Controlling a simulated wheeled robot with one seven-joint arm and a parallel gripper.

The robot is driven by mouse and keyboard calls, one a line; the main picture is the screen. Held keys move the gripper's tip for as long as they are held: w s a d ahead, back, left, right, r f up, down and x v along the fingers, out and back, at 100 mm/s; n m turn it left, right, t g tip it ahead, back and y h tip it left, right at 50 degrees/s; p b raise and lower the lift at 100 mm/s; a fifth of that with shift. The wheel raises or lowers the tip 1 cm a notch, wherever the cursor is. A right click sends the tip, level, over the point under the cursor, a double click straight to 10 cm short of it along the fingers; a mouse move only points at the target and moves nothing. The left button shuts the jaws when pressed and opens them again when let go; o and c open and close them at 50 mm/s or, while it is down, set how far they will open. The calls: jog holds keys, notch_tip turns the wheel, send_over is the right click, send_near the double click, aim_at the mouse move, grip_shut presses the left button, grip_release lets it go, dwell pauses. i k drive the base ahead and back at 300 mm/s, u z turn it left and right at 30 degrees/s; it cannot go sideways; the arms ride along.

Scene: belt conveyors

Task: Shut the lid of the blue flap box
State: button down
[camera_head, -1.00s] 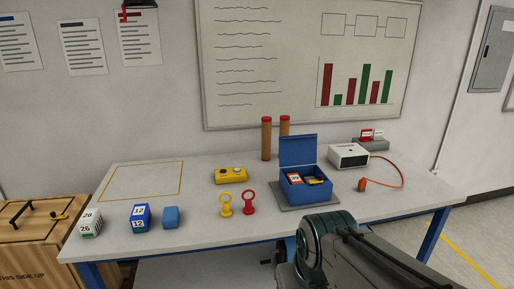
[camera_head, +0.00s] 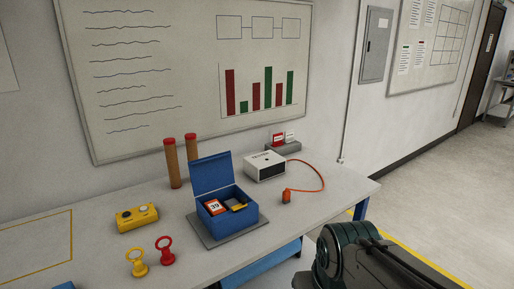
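The blue flap box (camera_head: 236,218) stands on a grey mat on the table, right of the picture's lower left. Its lid (camera_head: 211,173) is up, hinged at the back and leaning slightly backward. Inside lie an orange and white block marked 39 (camera_head: 215,207) and a dark and yellow item (camera_head: 237,206). A dark part of my arm shows at the lower right, apart from the box. My gripper's fingers are not visible.
Two brown cylinders with red tops (camera_head: 172,163) stand behind the box. A white device (camera_head: 264,166) with an orange cable and plug (camera_head: 287,196) is to its right.

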aim_at(211, 172)
jog(key=z, duration=0.3)
jog(key=i, duration=1.25)
jog(key=u, duration=0.75)
